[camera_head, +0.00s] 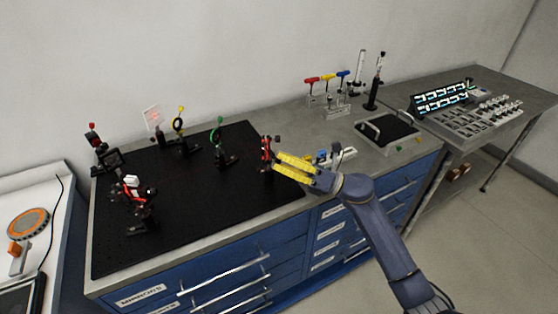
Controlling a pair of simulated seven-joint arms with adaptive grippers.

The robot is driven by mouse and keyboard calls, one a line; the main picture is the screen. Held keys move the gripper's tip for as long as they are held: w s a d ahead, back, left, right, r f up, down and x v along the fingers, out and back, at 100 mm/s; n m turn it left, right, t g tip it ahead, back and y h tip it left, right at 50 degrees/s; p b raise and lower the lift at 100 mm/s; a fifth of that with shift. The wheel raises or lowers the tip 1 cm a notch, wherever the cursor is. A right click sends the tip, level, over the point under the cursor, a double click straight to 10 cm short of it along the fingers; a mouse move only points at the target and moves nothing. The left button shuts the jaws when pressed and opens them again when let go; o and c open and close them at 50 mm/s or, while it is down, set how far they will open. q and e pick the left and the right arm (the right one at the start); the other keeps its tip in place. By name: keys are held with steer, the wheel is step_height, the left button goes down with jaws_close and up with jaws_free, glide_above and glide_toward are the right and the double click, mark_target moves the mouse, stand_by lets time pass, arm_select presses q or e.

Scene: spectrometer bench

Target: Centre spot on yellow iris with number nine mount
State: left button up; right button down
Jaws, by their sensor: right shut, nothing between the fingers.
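The yellow-ringed iris (178,124) stands upright on a post at the back of the black breadboard (205,205). A white card (152,117) with a faint reddish mark stands just behind and left of it. A red-framed mount (266,149) stands near the board's right edge. My right gripper (278,164) has yellow fingers, is shut and empty, and its tips are right beside the red-framed mount; I cannot tell whether they touch. Mount numbers are too small to read, so I cannot tell which is number nine. My left gripper is not in view.
A green-ringed iris (220,128) stands between the yellow iris and the red mount. Dark mounts (140,208) crowd the board's left side. Red, yellow and blue-handled drivers (328,77) stand at the back right, near a grey tray (388,130). The board's front middle is clear.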

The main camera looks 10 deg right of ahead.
steer(key=c, duration=2.2)
jaws_free()
steer(key=shift+w+d+r, duration=0.15)
steer(key=shift+d+r, duration=0.05)
steer(key=shift+r, duration=0.15)
steer(key=c, duration=1.9)
jaws_free()
steer(key=o, duration=0.5)
steer(key=shift+a+f, duration=0.1)
steer(key=shift+f, duration=0.1)
steer(key=shift+o, duration=0.2)
steer(key=v, duration=1.2)
